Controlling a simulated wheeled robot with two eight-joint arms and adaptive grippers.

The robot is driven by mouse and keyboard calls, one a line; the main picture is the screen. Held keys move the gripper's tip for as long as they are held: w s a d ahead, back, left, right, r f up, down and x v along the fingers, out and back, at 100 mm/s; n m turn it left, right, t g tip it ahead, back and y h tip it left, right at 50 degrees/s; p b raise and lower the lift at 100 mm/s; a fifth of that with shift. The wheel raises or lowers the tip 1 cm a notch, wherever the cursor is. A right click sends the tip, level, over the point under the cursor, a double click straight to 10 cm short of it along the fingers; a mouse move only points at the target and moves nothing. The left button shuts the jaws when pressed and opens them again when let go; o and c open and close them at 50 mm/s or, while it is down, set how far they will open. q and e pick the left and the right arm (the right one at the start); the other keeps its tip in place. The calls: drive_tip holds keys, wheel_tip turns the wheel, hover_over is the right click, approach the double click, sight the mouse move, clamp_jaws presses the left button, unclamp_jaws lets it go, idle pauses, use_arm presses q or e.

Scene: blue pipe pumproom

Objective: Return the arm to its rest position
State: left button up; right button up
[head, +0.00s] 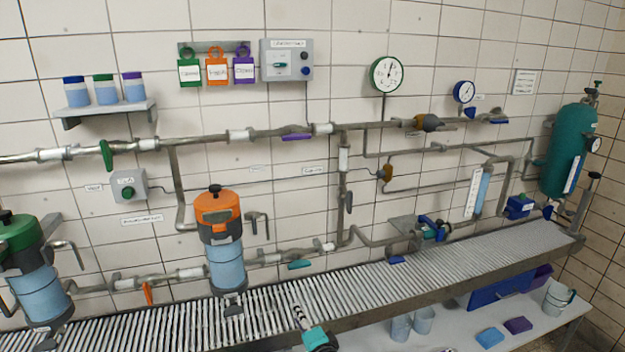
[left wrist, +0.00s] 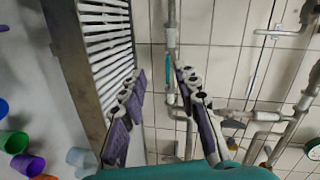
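My left gripper (head: 299,315) shows at the bottom middle of the head view, small and partly cut off, with a teal wrist part behind its grey fingers. It is in front of the slatted conveyor (head: 180,328). In the left wrist view my left gripper (left wrist: 160,75) has its two purple-padded fingers spread apart, with nothing between them. Behind the gap are the tiled wall and a vertical pipe (left wrist: 171,45). My right gripper is in neither view.
The conveyor runs along the wall under valves, gauges and pipes. An orange-topped filter (head: 225,262) and a green-topped filter (head: 38,285) stand by it at left. A lower shelf (head: 455,335) holds cups, a blue block (head: 490,337) and a purple block (head: 518,325).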

use_arm(q)
drive_tip(key=s+a+r+n+g+h, duration=0.1)
drive_tip(key=s+a+r+n+g, duration=0.15)
drive_tip(key=s+a, duration=0.4)
drive_tip(key=s+a+r+n+g+h, duration=0.1)
drive_tip(key=s+a+r+n+g, duration=0.15)
drive_tip(key=s+a, duration=0.35)
drive_tip(key=s+a+f+n+g+h, duration=0.1)
drive_tip(key=s+n+h, duration=0.3)
drive_tip(key=s, duration=1.2)
drive_tip(key=shift+a+n+g, duration=0.45)
drive_tip(key=shift+n+g, duration=0.15)
drive_tip(key=shift+n, duration=0.6)
drive_tip(key=shift+f, duration=0.1)
